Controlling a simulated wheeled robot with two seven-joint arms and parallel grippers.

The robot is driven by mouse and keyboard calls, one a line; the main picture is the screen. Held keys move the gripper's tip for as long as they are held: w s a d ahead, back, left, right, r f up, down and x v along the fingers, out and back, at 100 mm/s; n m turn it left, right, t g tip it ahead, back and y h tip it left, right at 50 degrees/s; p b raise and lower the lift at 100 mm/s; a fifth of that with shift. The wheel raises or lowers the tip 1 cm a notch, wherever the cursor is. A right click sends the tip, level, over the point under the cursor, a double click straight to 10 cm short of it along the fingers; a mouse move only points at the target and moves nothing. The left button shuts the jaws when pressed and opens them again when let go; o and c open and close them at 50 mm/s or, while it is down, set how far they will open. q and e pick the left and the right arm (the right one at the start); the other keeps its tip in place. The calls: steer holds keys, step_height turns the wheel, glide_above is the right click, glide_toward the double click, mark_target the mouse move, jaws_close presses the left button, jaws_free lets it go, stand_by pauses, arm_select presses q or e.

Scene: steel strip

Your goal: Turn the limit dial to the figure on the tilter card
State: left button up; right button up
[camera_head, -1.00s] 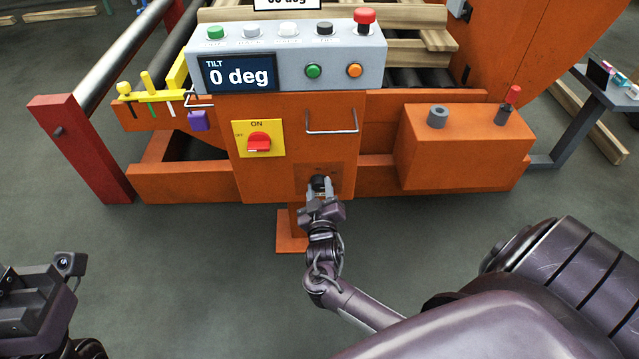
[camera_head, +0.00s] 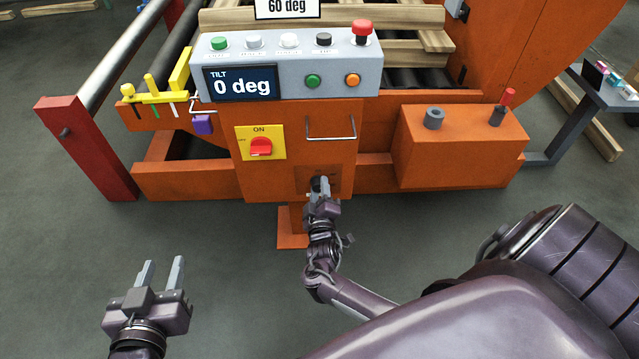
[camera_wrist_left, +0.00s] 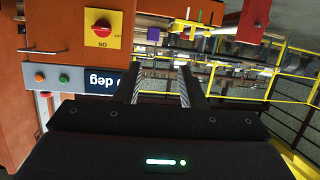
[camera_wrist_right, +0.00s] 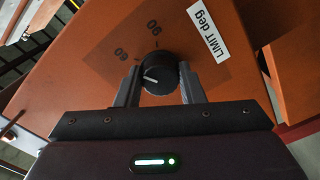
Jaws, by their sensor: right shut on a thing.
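The tilter card (camera_head: 287,7) at the top edge of the head view reads "60 deg". The limit dial (camera_wrist_right: 158,75) is a black round knob with a white pointer line on an orange panel, beside a "LIMIT deg" label (camera_wrist_right: 208,34). Figures that look like 60 and 90 are printed around it. The pointer line lies toward the left, on the side of the 60. My right gripper (camera_wrist_right: 159,88) is shut on the dial, one finger on each side; in the head view it hides most of it. My left gripper (camera_head: 160,272) is open and empty, low on the left, away from the machine.
A grey button box (camera_head: 290,65) with a red emergency button (camera_head: 361,32) and a display (camera_head: 240,84) reading "TILT 0 deg" sits above. A red switch (camera_head: 261,147) at ON and a wire handle (camera_head: 331,128) are nearby. The floor around my left gripper is clear.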

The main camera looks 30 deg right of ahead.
arm_select(q)
steer(key=shift+s+a+f+g+y, duration=0.15)
steer(key=shift+s+f+g, duration=0.15)
steer(key=shift+f, duration=0.3)
steer(key=shift+s+d+f+g+y, duration=0.1)
steer(key=shift+s+f+g+y, duration=0.15)
steer(key=shift+f, duration=0.3)
arm_select(e)
steer(key=shift+n, duration=0.3)
steer(key=o, duration=1)
arm_select(q)
steer(key=s+a+f+g+y+p, duration=0.2)
steer(key=s+f+g, duration=0.4)
steer(key=s+f, duration=0.3)
steer(key=shift+a+f+g, duration=0.2)
steer(key=shift+f+g, duration=0.15)
steer(key=shift+f, duration=0.15)
arm_select(e)
steer(key=shift+v, duration=3.9)
